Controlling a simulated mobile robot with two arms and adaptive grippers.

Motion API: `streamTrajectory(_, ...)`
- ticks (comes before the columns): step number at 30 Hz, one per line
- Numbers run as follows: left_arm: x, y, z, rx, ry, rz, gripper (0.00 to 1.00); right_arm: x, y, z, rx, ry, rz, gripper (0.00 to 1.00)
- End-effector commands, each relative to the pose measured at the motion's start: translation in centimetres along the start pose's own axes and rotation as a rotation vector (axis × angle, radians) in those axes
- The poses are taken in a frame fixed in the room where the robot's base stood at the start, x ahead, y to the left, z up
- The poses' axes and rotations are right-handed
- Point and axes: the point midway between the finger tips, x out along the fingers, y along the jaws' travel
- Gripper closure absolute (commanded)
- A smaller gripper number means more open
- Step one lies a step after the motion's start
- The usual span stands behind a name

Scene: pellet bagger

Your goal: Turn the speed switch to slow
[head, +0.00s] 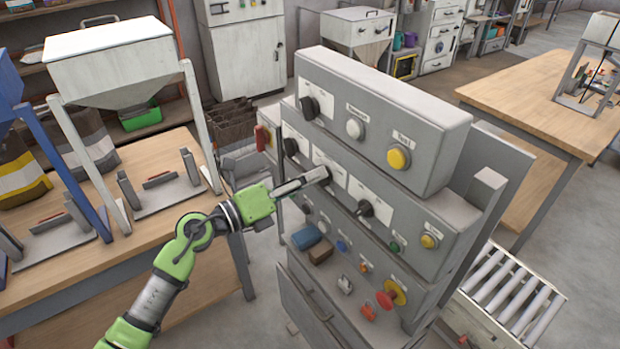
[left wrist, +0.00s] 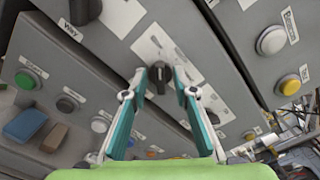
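My left gripper (head: 303,183) reaches the front of the grey control panel (head: 400,200) from the left. Its fingertips are at a black rotary knob (head: 322,174) in the panel's middle row. In the left wrist view the same knob (left wrist: 160,74) sits between the two teal fingers (left wrist: 161,84), which stand apart with a narrow gap on each side. The white plate behind the knob has markings too small to read, so I cannot tell its setting or confirm that it is the speed switch. My right gripper is not in view.
Other black knobs (head: 309,107) (head: 365,208) and yellow buttons (head: 398,157) are close by. A red mushroom button (head: 384,300) is lower down. A blue block (head: 306,236) and a brown block (head: 320,254) protrude below the gripper. A wooden bench (head: 165,160) stands left.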

Motion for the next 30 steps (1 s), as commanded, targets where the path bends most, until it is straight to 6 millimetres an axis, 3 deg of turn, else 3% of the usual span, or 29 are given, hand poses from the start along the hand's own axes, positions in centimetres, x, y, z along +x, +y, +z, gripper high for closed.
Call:
streamTrajectory(11, -0.5, 0.1, -0.1, 0.002, 0.001, 0.001, 0.74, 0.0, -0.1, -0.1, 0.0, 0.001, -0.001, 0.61)
streamTrajectory(14, -1.8, 0.2, -0.1, 0.003, 0.002, 0.004, 0.74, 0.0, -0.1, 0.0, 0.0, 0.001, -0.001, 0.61)
streamTrajectory(24, -8.9, 0.2, -0.1, 0.001, 0.002, 0.004, 0.74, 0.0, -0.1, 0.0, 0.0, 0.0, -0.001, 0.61)
streamTrajectory(30, -11.4, 0.1, -0.1, 0.0, 0.002, 0.002, 0.74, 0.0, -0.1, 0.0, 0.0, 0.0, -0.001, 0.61)
